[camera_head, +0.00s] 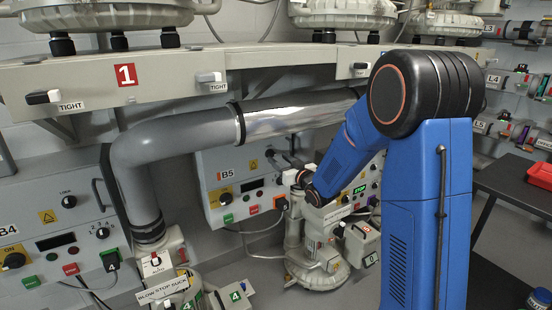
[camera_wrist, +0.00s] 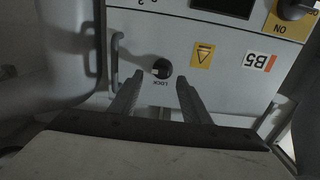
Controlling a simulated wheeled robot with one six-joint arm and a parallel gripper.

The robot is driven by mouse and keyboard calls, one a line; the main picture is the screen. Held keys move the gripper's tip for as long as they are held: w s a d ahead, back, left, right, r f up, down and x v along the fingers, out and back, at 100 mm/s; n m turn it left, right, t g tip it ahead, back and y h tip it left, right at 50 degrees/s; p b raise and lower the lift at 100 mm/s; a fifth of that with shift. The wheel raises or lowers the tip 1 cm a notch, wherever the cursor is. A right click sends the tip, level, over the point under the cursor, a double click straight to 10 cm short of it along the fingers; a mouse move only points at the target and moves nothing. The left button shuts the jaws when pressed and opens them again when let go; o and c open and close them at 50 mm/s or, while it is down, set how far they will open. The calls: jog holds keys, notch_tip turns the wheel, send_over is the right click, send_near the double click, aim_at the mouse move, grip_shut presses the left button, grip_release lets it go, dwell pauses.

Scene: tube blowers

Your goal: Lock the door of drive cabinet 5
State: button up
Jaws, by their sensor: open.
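The light grey door of drive cabinet 5 (camera_wrist: 135,50) fills the upper wrist view, where it appears upside down. Its round dark lock knob (camera_wrist: 163,66), labelled LOCK, sits near the door's handle (camera_wrist: 114,55). My gripper (camera_wrist: 160,79) is open, with one finger on each side of the knob in the picture. Nothing is held. I cannot tell whether the fingertips reach or touch the knob, or how the knob is turned. In the head view, cabinet B5 (camera_head: 213,176) stands in the middle behind my arm, which hides part of that area.
A large grey duct (camera_head: 185,135) runs in front of the cabinets, left of my arm. Valve housings (camera_head: 318,255) with hoses stand below. Cabinet B4 (camera_head: 28,222) is at the left. A shelf beam (camera_head: 190,75) runs overhead. A dark table (camera_head: 510,185) with a red tray (camera_head: 540,172) is at the right.

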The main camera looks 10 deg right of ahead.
aim_at(273, 155)
jog(key=shift+x, duration=1.65)
jog(key=c, duration=1)
jog(key=shift+c, duration=0.2)
